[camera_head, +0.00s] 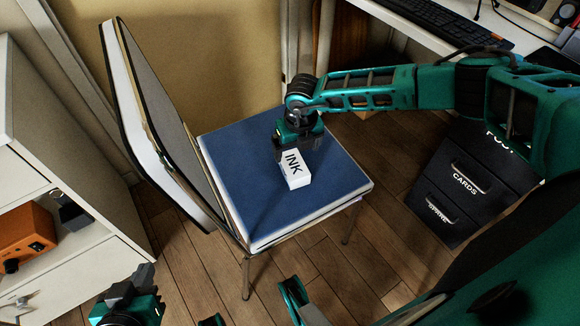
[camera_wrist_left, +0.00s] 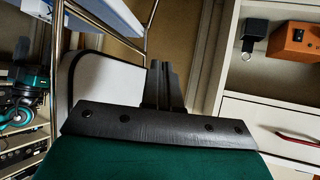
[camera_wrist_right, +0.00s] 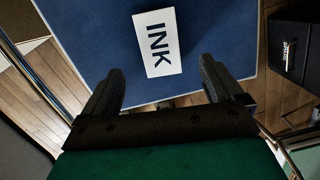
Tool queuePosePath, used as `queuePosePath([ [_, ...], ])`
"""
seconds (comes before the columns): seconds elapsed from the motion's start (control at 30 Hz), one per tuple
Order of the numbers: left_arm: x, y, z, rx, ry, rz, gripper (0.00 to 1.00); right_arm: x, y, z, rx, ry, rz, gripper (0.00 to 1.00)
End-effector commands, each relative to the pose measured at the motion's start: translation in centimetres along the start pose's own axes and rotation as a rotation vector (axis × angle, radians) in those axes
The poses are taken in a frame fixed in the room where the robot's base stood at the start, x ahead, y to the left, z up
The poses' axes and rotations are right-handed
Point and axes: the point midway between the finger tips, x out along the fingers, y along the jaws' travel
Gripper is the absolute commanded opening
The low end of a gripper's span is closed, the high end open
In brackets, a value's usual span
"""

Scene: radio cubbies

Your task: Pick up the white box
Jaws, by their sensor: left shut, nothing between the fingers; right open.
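The white box (camera_head: 296,171) marked "INK" lies on the blue seat (camera_head: 239,187) of a chair. In the right wrist view the white box (camera_wrist_right: 158,43) shows ahead of the fingertips, roughly centred between their lines. My right gripper (camera_head: 299,150) is above the box's far end and hides part of it in the head view. In the right wrist view my right gripper (camera_wrist_right: 160,80) is open, with nothing visible between its fingers. My left gripper (camera_head: 127,289) is shut and empty at the lower left, well away from the box; it also shows in the left wrist view (camera_wrist_left: 160,66).
The chair's backrest (camera_head: 165,135) rises left of the seat. A white shelf unit (camera_head: 85,250) stands at the left, with an orange radio (camera_head: 27,237). A black drawer unit (camera_head: 465,185) stands at the right, below a white desk (camera_head: 440,40) holding a keyboard (camera_head: 447,22).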

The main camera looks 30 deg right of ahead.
Motion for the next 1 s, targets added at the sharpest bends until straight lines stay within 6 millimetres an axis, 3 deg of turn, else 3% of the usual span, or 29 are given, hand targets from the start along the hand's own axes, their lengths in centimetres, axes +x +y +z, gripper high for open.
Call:
queuePosePath([
  [0.1,0.6,0.1,1.3,-0.001,-0.012,0.004,0.00,2.7,0.1,-0.1,-0.001,0.001,0.001,0.94],
  [0.37,0.9,0.4,1.2,-0.008,-0.011,0.011,0.00,4.8,0.2,-0.1,-0.001,0.001,0.004,0.94],
  [0.63,2.1,0.9,1.6,-0.016,-0.001,0.024,0.00,8.8,0.1,0.1,-0.001,0.001,0.005,0.94],
  [1.0,2.0,1.3,1.3,-0.014,0.000,0.034,0.00,9.5,0.1,0.1,-0.001,0.000,0.005,0.93],
])
